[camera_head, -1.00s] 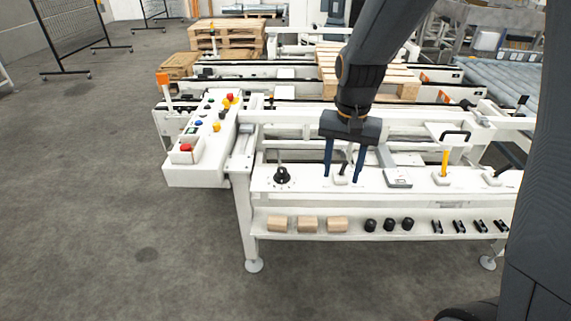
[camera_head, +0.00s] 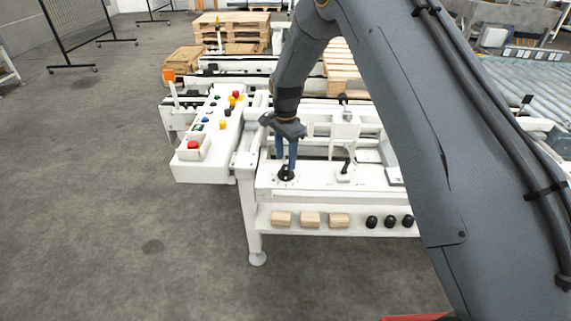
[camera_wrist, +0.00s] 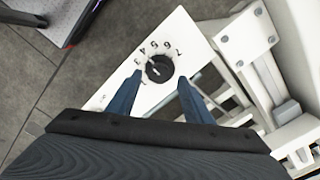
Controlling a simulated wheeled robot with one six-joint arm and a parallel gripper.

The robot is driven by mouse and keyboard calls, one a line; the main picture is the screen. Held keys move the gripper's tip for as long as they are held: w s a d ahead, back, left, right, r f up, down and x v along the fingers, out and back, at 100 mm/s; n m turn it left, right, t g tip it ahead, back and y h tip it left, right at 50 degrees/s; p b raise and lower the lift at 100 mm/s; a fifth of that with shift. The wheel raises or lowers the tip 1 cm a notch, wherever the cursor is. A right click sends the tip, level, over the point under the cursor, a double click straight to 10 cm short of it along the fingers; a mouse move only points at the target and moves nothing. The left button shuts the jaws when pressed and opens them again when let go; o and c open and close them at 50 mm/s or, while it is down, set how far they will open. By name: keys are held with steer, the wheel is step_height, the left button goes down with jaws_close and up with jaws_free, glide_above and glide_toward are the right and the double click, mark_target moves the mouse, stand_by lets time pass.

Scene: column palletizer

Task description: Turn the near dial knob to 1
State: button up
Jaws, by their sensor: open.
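The near dial knob (camera_head: 286,173) is a round black knob on the left end of the white bench top. In the wrist view the knob (camera_wrist: 159,68) has a white pointer line on its top and printed numbers in an arc around its upper side. The pointer aims toward the upper left; I cannot tell exactly which number it meets. My gripper (camera_head: 286,160) is open, with its blue fingers pointing down just above and beside the knob. In the wrist view the gripper (camera_wrist: 157,88) has a finger on either side of the knob's lower edge, apart from it.
A white control box (camera_head: 208,140) with coloured buttons stands left of the knob. A black lever (camera_head: 346,167) stands to its right. Wooden blocks (camera_head: 310,219) and black knobs (camera_head: 389,221) lie on the shelf below. Pallets (camera_head: 231,32) stand behind.

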mark_target(286, 167)
steer(key=shift+f+p, duration=0.35)
steer(key=shift+f, duration=1.6)
steer(key=c, duration=1.1)
steer(key=shift+o, duration=0.2)
